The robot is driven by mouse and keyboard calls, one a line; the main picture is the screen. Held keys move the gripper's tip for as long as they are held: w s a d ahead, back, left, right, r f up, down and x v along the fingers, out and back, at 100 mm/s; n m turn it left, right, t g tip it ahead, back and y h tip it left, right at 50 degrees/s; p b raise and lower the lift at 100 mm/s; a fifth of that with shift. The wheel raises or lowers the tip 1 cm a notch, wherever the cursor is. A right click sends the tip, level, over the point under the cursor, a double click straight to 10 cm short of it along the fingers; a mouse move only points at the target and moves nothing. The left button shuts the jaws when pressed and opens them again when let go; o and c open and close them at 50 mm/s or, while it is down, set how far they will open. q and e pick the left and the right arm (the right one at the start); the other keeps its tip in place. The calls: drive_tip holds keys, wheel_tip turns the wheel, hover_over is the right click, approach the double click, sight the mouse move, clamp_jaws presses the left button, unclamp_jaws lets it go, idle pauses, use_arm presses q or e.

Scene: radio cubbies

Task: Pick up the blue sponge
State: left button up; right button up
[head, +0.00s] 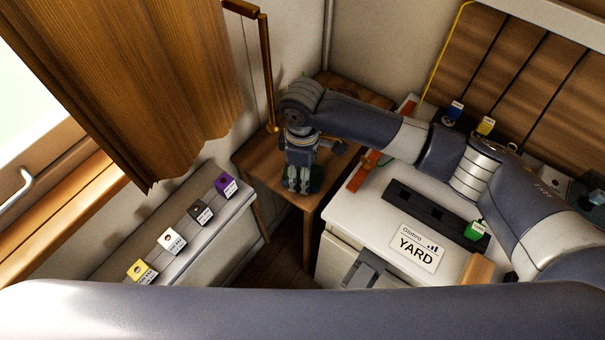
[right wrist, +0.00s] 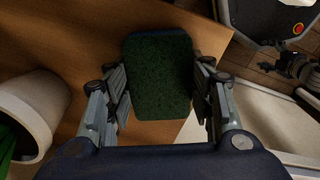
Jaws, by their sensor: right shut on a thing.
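In the head view my right arm reaches across from the right, and the right gripper (head: 301,180) points down over the small wooden table (head: 268,160). A dark bit of the sponge (head: 317,180) shows beside the fingers. I cannot tell whether the sponge touches the tabletop. My left gripper is not in view.
A white counter (head: 345,215) with a YARD sign (head: 415,248) and a green tagged block (head: 474,230) is to the right. A ledge (head: 200,235) with several tagged blocks lies left, below a brown curtain (head: 130,80).

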drive_tip(key=shift+r, duration=0.1)
drive_tip(key=shift+d+r, duration=0.15)
drive_tip(key=shift+r, duration=0.35)
wheel_tip(320, 180, up, 10)
drive_tip(key=s+d, duration=0.4)
drive_tip(key=d, duration=0.1)
drive_tip(key=s+d, duration=0.3)
drive_tip(key=d, duration=0.2)
drive_tip(key=s+d, duration=0.4)
drive_tip(key=d, duration=0.2)
drive_tip(key=shift+s+r+b, duration=0.15)
drive_tip(key=shift+s+b, duration=0.2)
drive_tip(key=shift+b, duration=0.05)
drive_tip(key=shift+o, duration=0.6)
drive_tip(key=c, duration=0.3)
drive_tip(key=shift+c, duration=0.2)
